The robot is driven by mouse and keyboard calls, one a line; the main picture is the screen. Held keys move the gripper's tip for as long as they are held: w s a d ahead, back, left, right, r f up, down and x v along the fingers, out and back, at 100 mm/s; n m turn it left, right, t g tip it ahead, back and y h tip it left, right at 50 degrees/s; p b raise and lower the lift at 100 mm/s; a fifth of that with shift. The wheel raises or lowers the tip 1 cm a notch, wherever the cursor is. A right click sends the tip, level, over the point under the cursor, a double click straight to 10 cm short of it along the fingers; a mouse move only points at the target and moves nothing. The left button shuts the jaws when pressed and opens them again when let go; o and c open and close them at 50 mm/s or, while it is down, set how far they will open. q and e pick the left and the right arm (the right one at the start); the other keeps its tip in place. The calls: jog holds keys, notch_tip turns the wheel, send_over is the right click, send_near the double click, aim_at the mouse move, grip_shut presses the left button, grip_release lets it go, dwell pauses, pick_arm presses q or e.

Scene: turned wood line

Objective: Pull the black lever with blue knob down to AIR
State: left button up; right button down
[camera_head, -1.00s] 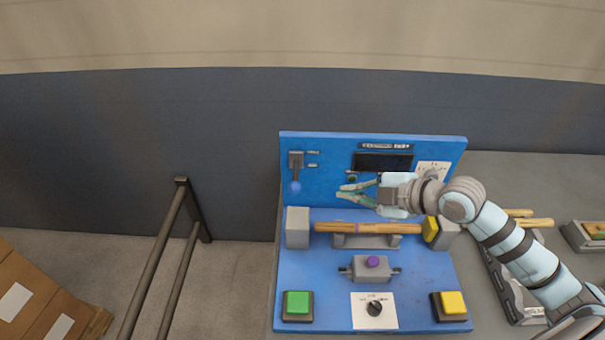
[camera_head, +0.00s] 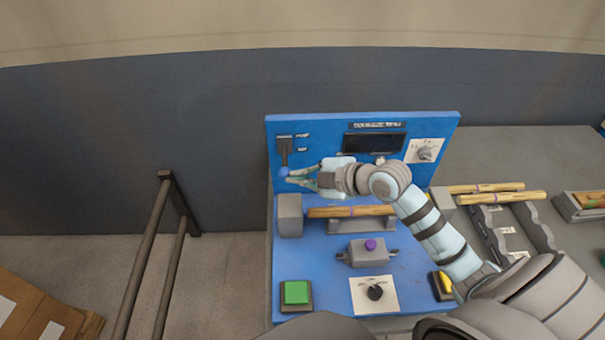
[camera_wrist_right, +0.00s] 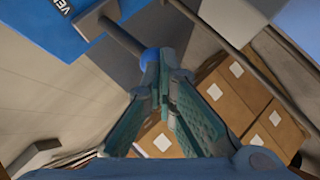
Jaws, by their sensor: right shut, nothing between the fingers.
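The black lever (camera_head: 285,155) with its blue knob (camera_head: 284,172) is at the upper left of the blue upright panel (camera_head: 320,130), pointing down from a grey mount in the head view. Two small labels sit beside it, too small to read there. My right gripper (camera_head: 288,178) is shut and empty, with its fingertips at the knob. In the right wrist view the blue knob (camera_wrist_right: 150,56) is just beyond the shut fingertips (camera_wrist_right: 158,72) and partly hidden by them; whether they touch is unclear. My left gripper is not in view.
A wooden spindle (camera_head: 350,211) lies across grey supports in front of the panel. A purple-knobbed block (camera_head: 370,246), a green button (camera_head: 296,293) and a black dial (camera_head: 375,292) are nearer. A dark railing (camera_head: 150,250) and cardboard boxes (camera_head: 40,320) stand to the left.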

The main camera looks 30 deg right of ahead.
jog(key=n+t+b, duration=0.2)
jog(key=t+b, duration=0.1)
jog(key=b, duration=1)
send_over(300, 205)
notch_tip(300, 205, down, 6)
jog(key=shift+s, duration=0.1)
jog(key=shift+w+r+n+t+b, duration=0.1)
jog(key=shift+w+n+t+b, duration=0.1)
jog(key=shift+n+t+b, duration=0.15)
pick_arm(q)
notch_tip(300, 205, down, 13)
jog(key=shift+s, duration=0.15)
pick_arm(e)
jog(key=shift+r, duration=0.25)
pick_arm(q)
jog(key=shift+p, duration=0.3)
pick_arm(e)
jog(key=shift+s, duration=0.1)
jog(key=shift+s+d, duration=0.15)
jog(key=shift+s, duration=0.1)
pick_arm(q)
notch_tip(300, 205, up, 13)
jog(key=p, duration=1.3)
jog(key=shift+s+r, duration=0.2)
pick_arm(e)
jog(key=v, duration=1.3)
jog(key=shift+s+r, duration=0.15)
jog(key=shift+s, duration=0.1)
